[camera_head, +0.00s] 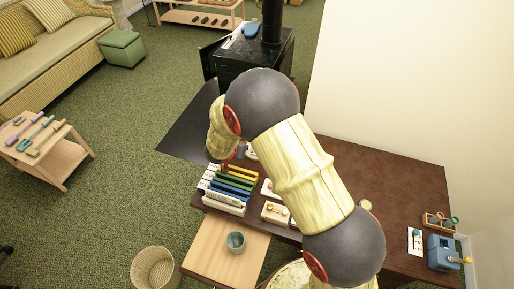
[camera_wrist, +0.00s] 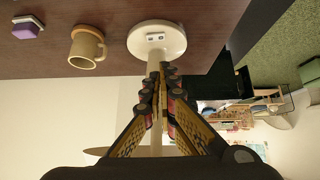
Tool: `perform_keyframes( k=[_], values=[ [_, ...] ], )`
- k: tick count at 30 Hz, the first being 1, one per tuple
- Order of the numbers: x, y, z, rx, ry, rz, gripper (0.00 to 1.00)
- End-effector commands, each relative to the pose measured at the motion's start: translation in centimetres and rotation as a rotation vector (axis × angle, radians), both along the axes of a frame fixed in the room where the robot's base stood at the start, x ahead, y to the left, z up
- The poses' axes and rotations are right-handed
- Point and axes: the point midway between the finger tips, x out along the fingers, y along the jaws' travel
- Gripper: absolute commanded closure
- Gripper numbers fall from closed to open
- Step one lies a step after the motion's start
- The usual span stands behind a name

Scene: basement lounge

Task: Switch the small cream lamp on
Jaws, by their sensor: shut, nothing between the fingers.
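The small cream lamp shows in the wrist view, where the picture is upside down. Its round base (camera_wrist: 172,38) stands on the dark table, with a small switch plate (camera_wrist: 155,37) on it. The pale stem runs behind my fingers, and part of what looks like the shade shows behind them. My gripper (camera_wrist: 161,82) is shut and empty, its tips close to the stem and base in the picture. I cannot tell whether they touch. In the head view my arm hides the gripper and I cannot make out the lamp.
A tan mug (camera_wrist: 87,47) stands beside the lamp base, with a purple and white block (camera_wrist: 28,27) farther left. On the dark table (camera_head: 395,185) are a blue device (camera_head: 443,252) and a rack of coloured files (camera_head: 229,187). A black stove (camera_head: 257,60) stands behind.

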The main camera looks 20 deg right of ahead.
Motion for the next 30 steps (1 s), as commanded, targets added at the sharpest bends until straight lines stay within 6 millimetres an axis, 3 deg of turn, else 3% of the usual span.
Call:
perform_keyframes(
  k=[4,18,23,30],
  values=[
    [-0.3,-1.7,0.8,-0.086,0.01,-0.003,1.0],
    [-0.1,-1.9,0.7,-0.101,0.019,0.015,1.0],
    [0.6,-2.6,-0.6,-0.101,0.02,0.014,1.0],
    [3.1,-4.8,-3.9,-0.1,0.019,0.011,1.0]
  ],
)
